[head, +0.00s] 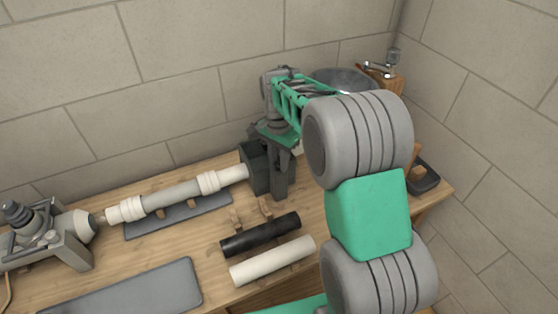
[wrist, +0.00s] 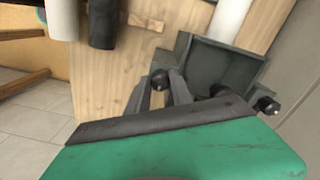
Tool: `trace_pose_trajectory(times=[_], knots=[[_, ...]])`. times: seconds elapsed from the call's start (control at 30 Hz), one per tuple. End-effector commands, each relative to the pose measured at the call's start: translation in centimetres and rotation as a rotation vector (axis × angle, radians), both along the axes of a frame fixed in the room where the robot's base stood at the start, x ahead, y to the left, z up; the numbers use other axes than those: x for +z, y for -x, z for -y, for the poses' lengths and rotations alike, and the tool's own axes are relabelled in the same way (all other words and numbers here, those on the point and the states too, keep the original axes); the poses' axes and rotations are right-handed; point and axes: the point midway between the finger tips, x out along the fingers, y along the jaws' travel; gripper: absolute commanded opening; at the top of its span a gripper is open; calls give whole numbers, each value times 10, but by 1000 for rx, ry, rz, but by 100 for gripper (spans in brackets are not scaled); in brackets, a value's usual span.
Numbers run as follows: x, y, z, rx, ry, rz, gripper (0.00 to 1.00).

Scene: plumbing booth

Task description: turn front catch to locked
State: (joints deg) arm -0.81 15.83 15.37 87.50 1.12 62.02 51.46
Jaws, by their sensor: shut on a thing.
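The dark grey-green box-shaped holder (head: 254,168) stands at the right end of the long pipe. My gripper (head: 280,186) points down at the holder's right side. In the wrist view my gripper (wrist: 180,90) is shut on the front catch, though its dark body hides part of the grip. The catch's exact angle is unclear.
A white pipe assembly (head: 180,195) runs left from the holder toward a grey machine (head: 60,240). A black pipe (head: 261,234) and a white pipe (head: 272,261) lie in front. A grey basin with a tap (head: 380,68) stands behind my arm. Walls close the back and right.

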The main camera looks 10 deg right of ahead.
Motion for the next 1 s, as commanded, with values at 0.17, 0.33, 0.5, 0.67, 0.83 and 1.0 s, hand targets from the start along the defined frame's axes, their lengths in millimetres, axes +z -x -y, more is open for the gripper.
trace_pose_trajectory(times=[0.17,0.33,0.5,0.67,0.83,1.0], knots=[[1,-1,0,-18,0,4,0],[1,-1,0,-20,0,4,0],[1,-1,0,-19,0,4,28],[1,-1,0,-18,0,2,41],[0,-1,0,-17,0,2,49],[1,0,0,-17,0,2,49]])
